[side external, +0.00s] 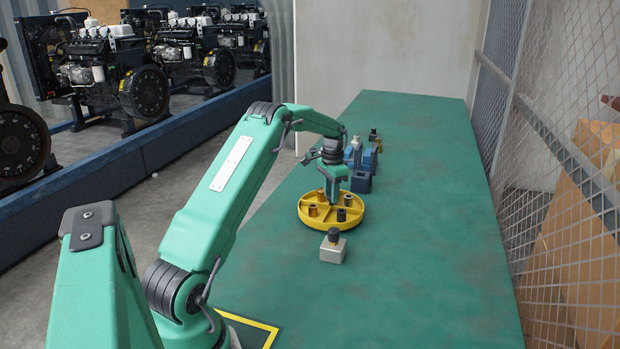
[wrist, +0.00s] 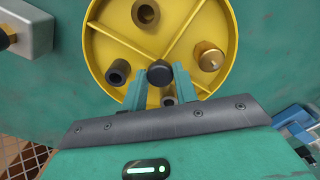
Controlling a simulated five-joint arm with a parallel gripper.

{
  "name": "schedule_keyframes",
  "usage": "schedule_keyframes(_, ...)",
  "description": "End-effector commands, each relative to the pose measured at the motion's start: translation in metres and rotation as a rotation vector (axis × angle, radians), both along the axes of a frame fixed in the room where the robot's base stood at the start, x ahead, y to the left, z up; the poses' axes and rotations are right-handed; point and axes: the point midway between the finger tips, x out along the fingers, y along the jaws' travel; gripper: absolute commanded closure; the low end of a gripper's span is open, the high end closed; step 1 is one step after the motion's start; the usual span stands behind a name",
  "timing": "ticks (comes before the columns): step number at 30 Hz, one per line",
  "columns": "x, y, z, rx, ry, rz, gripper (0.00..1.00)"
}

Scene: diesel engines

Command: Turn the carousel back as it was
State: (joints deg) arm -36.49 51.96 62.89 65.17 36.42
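The carousel is a round yellow tray (side external: 351,222) on the green bench, split by spokes into compartments; it fills much of the wrist view (wrist: 101,47). A dark round knob (wrist: 160,73) stands near where the spokes meet. My gripper (side external: 332,196) points down over the carousel. In the wrist view its two fingers (wrist: 160,78) stand on either side of the knob, very close to it. I cannot tell whether they touch it. A brass piece (wrist: 208,56) and dark hollow bushings (wrist: 118,72) (wrist: 145,13) sit in the tray, one partly behind the fingers (wrist: 168,101).
A grey metal block with a dark knob (side external: 333,248) stands just in front of the carousel. Blue fixtures (side external: 361,182) and a small dark item (side external: 373,136) stand behind it. The bench (side external: 430,200) is clear to the right. A mesh fence (side external: 555,150) runs along its right side.

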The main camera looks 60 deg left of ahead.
Motion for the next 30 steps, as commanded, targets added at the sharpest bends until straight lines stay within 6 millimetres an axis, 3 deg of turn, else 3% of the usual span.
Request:
schedule_keyframes(1,0.0,0.0,0.0002,0.0,0.0,0.0,0.81)
schedule_keyframes(4,0.0,0.0,0.0003,0.0,0.0,0.0,1.0)
schedule_keyframes(17,0.0002,0.0001,0.0007,0.0,0.0,0.023,1.0)
schedule_keyframes(30,0.0006,0.0002,0.0012,0.001,-0.001,0.168,1.0)
